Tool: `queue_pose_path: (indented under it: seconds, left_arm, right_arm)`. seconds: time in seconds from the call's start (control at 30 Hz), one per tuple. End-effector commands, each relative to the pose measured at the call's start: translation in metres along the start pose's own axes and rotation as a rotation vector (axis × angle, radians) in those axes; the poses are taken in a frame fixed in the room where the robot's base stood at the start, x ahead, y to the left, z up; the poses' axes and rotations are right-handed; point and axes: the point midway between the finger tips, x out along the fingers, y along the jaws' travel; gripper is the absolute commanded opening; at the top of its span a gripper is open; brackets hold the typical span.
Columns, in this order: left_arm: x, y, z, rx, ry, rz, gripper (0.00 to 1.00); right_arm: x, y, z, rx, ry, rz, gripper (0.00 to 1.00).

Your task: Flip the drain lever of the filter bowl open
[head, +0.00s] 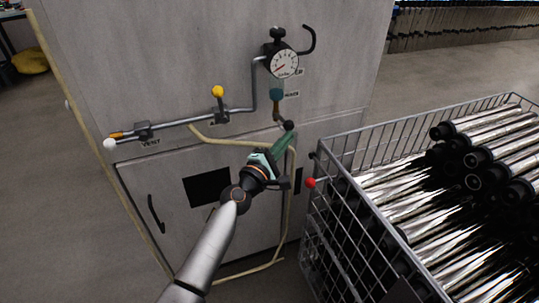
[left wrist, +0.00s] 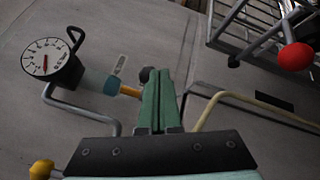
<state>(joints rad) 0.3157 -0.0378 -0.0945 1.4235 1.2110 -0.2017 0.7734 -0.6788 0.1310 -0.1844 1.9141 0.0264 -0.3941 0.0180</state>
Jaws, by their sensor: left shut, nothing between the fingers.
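The teal filter bowl (head: 277,95) hangs below the round gauge on the grey cabinet front; it also shows in the left wrist view (left wrist: 112,84). Below it, a short brass-coloured drain piece and its lever end in a black knob (head: 288,126), which shows just beyond my fingertips in the left wrist view (left wrist: 147,74). My left gripper (head: 288,138) has its green fingers shut and empty, tips close to the knob. I cannot tell whether they touch it. The fingers also show in the left wrist view (left wrist: 158,85). My right gripper is not in view.
The gauge (head: 285,63) sits above the bowl. A pipe with a yellow knob (head: 217,91) and white knob (head: 110,144) runs left. A red knob (head: 310,183) and a wire cart (head: 340,133) of metal tubes stand to the right. A pale hose (head: 228,142) crosses the cabinet.

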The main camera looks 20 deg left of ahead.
Motion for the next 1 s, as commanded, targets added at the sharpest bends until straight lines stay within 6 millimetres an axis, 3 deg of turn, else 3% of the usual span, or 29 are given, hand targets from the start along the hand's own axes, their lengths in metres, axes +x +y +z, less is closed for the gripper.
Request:
queue_pose_path:
  seconds: [0.6,1.0]
  left_arm:
    - [-0.110,-0.001,-0.005,-0.001,0.013,0.001,0.00]
    - [-0.124,0.001,-0.005,-0.003,0.014,0.003,0.00]
  right_arm:
    - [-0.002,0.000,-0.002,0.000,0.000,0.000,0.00]
    - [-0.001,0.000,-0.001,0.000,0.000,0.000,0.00]
